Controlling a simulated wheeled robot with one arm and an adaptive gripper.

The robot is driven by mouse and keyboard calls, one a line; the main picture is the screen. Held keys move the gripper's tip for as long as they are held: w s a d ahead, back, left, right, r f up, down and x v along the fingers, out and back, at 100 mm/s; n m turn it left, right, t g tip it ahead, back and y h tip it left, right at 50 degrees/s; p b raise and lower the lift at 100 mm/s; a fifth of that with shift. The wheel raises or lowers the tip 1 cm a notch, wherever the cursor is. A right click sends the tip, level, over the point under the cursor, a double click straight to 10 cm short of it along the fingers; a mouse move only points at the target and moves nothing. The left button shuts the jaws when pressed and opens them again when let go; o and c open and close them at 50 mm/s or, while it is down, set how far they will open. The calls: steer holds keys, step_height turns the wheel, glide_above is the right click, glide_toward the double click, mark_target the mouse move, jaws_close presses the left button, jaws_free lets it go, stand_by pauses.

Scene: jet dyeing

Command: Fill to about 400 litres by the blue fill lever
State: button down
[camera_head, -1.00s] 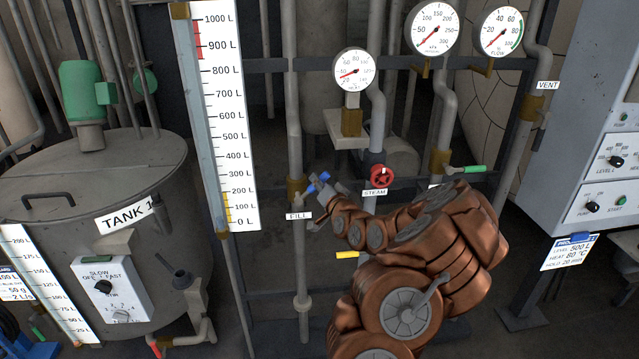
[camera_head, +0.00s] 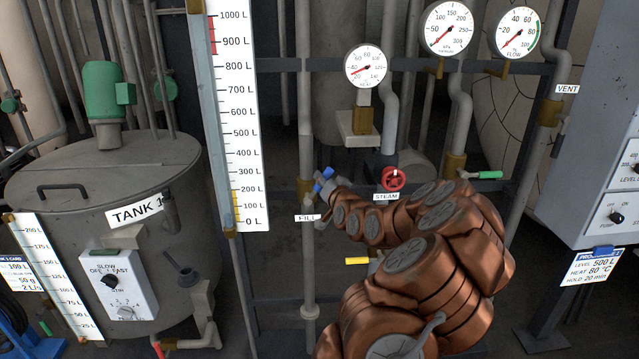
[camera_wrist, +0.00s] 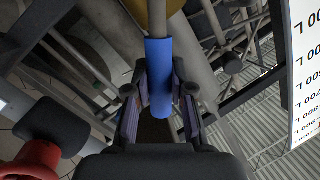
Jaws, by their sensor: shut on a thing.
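The blue fill lever (camera_head: 327,172) is on the grey fill pipe, just above the FILL label (camera_head: 307,218). My gripper (camera_head: 323,181) is shut on the lever's blue grip, with blue showing on both sides of the fingers. In the wrist view the blue grip (camera_wrist: 158,58) lies between the two dark fingers of my gripper (camera_wrist: 159,88). The white level scale (camera_head: 240,120) runs from 0 to 1000 L, left of the lever. A grey-blue tube (camera_head: 206,110) runs along its left side; I cannot make out a liquid level in it.
A red STEAM handwheel (camera_head: 394,179) is close to the right of my gripper. A yellow handle (camera_head: 357,261) is below my forearm, and a green handle (camera_head: 490,174) is farther right. Tank 1 (camera_head: 95,235) stands left. Round gauges (camera_head: 366,66) sit above.

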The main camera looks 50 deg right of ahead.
steer(key=c, duration=1)
jaws_free()
steer(key=shift+v, duration=3.7)
